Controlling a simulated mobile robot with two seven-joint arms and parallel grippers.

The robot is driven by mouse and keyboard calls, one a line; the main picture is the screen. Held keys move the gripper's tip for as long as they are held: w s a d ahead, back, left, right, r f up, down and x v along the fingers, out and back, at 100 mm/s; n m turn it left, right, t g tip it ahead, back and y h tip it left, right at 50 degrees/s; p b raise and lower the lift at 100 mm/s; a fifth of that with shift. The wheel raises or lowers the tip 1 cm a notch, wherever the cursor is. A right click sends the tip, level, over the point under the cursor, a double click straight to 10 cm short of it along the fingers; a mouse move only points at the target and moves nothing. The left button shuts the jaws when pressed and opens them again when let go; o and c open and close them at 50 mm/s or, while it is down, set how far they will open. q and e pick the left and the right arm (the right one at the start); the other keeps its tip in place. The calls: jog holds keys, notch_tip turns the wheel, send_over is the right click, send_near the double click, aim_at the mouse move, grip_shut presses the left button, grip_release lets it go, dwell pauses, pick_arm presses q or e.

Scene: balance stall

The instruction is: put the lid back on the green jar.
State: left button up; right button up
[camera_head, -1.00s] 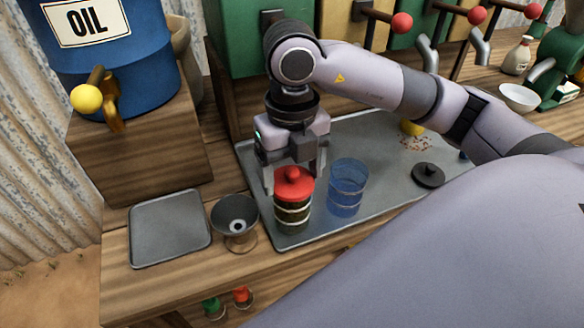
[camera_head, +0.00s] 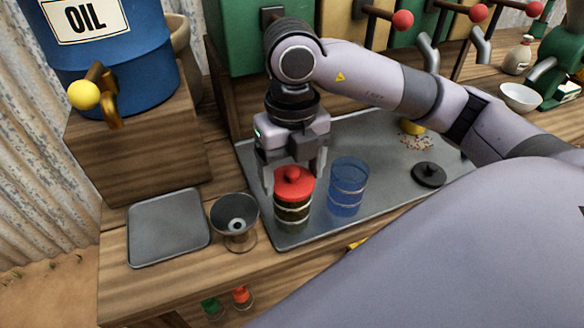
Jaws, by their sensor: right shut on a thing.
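The jar with a dark olive-green look and pale bands (camera_head: 292,213) stands upright on the grey tray's front left part. A red lid with a round knob (camera_head: 294,184) sits at its mouth; I cannot tell whether it is fully seated. My right gripper (camera_head: 295,182) points down from above, its fingers on both sides of the red lid, shut on it. A black lid with a knob (camera_head: 429,174) lies on the tray to the right. My left gripper is not in view.
An open blue see-through jar (camera_head: 347,188) stands close to the right. The large grey tray (camera_head: 385,196) has bare room between the blue jar and the black lid.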

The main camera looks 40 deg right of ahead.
dwell(0.7)
jog(key=o, duration=0.9)
jog(key=shift+o, duration=0.2)
jog(key=shift+r+p, duration=2.4)
jog(key=shift+r, duration=1.15)
jog(key=shift+c, duration=0.3)
grip_shut()
